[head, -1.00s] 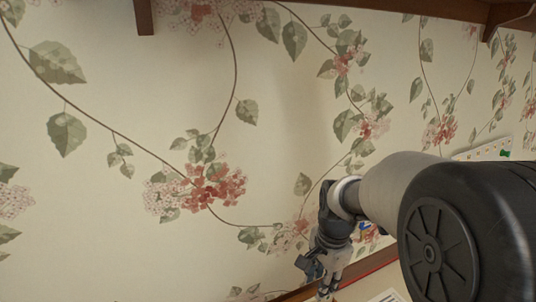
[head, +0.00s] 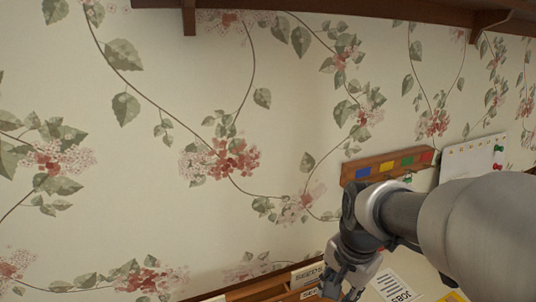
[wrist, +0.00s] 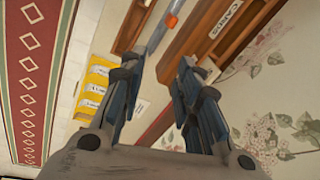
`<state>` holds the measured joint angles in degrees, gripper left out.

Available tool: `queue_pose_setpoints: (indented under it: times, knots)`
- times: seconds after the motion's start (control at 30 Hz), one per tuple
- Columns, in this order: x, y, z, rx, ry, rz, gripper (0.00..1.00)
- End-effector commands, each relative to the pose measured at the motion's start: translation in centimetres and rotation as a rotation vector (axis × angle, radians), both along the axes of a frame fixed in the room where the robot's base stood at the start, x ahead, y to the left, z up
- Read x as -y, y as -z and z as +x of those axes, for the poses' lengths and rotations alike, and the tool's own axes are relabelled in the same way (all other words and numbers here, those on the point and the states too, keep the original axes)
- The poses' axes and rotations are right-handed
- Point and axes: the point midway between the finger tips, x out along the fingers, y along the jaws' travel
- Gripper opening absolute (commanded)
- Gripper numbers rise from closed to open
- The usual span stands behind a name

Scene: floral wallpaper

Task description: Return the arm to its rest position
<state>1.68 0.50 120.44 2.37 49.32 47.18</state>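My arm reaches in from the right edge of the head view, in front of the papered wall. My gripper (head: 345,285) hangs at its end, low in the picture, with the tips partly cut off by the lower edge. In the wrist view my gripper (wrist: 156,75) has its two dark blue-grey fingers apart. A clear gap shows between them, with nothing held. The arm is bent, and its nearer link hides part of the right side of the head view.
Labelled wooden boxes (head: 275,287) stand below, close to my gripper. A rack with coloured squares (head: 390,166) and a white pinned sheet (head: 473,161) are on the wall beside my arm. A shelf (head: 350,10) runs along the top. Yellow labelled things (wrist: 95,85) show in the wrist view.

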Motion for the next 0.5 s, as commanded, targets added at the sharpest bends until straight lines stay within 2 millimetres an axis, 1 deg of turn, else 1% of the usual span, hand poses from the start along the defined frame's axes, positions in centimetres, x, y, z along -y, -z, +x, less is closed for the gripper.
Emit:
queue_pose_setpoints:
  times: [0.03,0.17,0.27,0.3,0.4,0.5]
  knots:
    - [-0.1,-0.8,-1.1,0.020,-0.046,-0.010,0.30]
    - [-0.2,-2.4,-4.4,0.070,-0.205,-0.050,0.30]
    - [-0.3,-3.3,-7.8,0.116,-0.361,-0.096,0.30]
    - [-0.3,-3.5,-9.2,0.135,-0.426,-0.117,0.30]
    - [-0.3,-3.6,-12.3,0.175,-0.576,-0.169,0.30]
    - [-0.3,-3.2,-14.7,0.204,-0.697,-0.218,0.30]
